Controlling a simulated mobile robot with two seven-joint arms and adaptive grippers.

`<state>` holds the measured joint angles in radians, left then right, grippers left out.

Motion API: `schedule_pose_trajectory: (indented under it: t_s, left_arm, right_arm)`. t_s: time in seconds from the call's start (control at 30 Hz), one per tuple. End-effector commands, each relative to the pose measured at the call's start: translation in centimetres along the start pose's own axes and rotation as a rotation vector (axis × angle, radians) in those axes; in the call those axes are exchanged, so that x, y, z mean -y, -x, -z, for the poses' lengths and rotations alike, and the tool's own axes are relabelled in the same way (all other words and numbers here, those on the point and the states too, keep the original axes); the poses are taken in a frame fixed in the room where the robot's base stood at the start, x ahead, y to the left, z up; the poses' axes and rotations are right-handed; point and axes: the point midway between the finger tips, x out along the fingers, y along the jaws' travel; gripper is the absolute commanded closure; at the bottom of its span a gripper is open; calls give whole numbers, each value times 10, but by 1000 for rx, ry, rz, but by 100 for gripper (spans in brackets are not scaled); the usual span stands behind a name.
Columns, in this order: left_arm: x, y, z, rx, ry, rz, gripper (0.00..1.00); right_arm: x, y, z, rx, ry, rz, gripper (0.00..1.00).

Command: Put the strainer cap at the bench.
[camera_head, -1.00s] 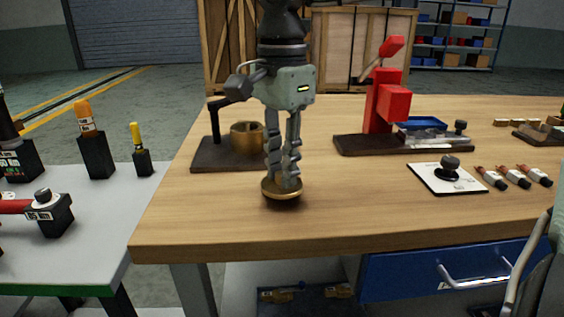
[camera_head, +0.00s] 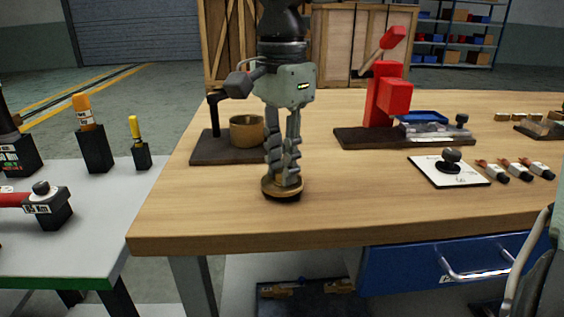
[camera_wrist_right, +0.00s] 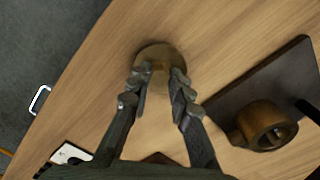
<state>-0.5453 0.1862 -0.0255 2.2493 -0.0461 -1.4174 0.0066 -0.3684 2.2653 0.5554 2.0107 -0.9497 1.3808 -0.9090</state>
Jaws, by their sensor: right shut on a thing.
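The strainer cap, a round brass disc (camera_head: 282,190), is at the wooden bench top (camera_head: 220,225) near its front left part. My right gripper (camera_head: 284,178) points down and is shut on the cap's upper middle part. In the right wrist view the cap (camera_wrist_right: 158,56) shows between and beyond the fingertips (camera_wrist_right: 158,75). Whether the cap's underside touches the wood I cannot tell for certain. My left gripper is not in view.
A dark base with a brass cup (camera_head: 246,132) stands just behind the gripper. A red press (camera_head: 388,95), a white pad with a black knob (camera_head: 449,168) and several small connectors (camera_head: 515,171) are to the right. A grey tool table (camera_head: 90,220) stands left. Bare wood surrounds the cap.

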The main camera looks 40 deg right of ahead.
Motion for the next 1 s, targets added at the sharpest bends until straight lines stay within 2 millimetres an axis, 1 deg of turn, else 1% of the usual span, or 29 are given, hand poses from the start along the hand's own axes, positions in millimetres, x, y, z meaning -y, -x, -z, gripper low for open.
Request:
schedule_pose_trajectory:
  t_s: [0.3,0.8,0.83,1.0]
  left_arm:
    - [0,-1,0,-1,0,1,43]
    - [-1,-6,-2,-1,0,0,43]
    - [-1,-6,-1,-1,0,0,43]
    - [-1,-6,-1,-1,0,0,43]
  right_arm:
    - [0,0,0,0,0,1,100]
    - [0,-7,0,0,0,1,100]
    - [0,-6,0,0,0,1,78]
    - [0,-6,0,0,0,1,57]
